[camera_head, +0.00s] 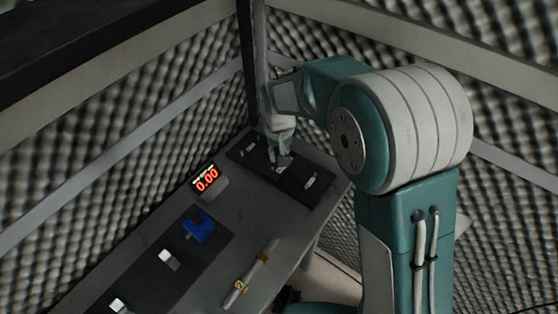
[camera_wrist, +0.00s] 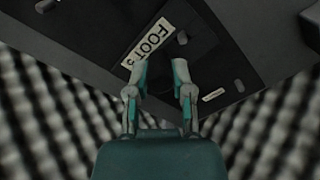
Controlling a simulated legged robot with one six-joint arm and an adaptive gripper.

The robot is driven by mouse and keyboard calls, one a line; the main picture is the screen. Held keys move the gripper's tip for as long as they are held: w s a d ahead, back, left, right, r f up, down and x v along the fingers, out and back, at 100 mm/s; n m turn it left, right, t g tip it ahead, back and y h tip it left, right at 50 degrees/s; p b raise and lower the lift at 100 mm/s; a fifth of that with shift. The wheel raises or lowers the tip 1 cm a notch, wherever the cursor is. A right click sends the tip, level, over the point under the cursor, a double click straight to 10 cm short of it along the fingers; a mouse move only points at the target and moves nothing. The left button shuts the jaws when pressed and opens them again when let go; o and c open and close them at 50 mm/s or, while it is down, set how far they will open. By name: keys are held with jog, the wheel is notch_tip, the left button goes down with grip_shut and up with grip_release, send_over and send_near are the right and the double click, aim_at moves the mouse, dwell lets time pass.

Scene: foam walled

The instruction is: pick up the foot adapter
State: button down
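A white label reading "FOOT" (camera_wrist: 150,42) lies on a black panel just beyond the left fingertip. A small grey peg-like piece (camera_wrist: 183,38) sits beside the label, beyond the right fingertip; I cannot tell if it is the foot adapter. In the head view my gripper (camera_head: 279,160) points down over the black panel (camera_head: 300,195) at the table's far end. The arm partly hides that area.
A red digital display (camera_head: 206,180) reads 0.00 at the table's left side. A blue block (camera_head: 199,226) and white blocks (camera_head: 169,259) stand on a nearer dark panel. A pale bar (camera_head: 250,274) lies near the right edge. Foam walls (camera_head: 90,110) close in the far corner.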

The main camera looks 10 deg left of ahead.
aim_at(278, 152)
dwell(0.4)
jog(key=shift+a+r, duration=0.1)
jog(key=shift+r, duration=0.25)
notch_tip(278, 152, up, 2)
jog(key=shift+r, duration=0.15)
jog(key=s+d+r, duration=0.9)
jog(key=d+r, duration=0.1)
jog(key=shift+d, duration=0.4)
jog(key=shift+s, duration=0.15)
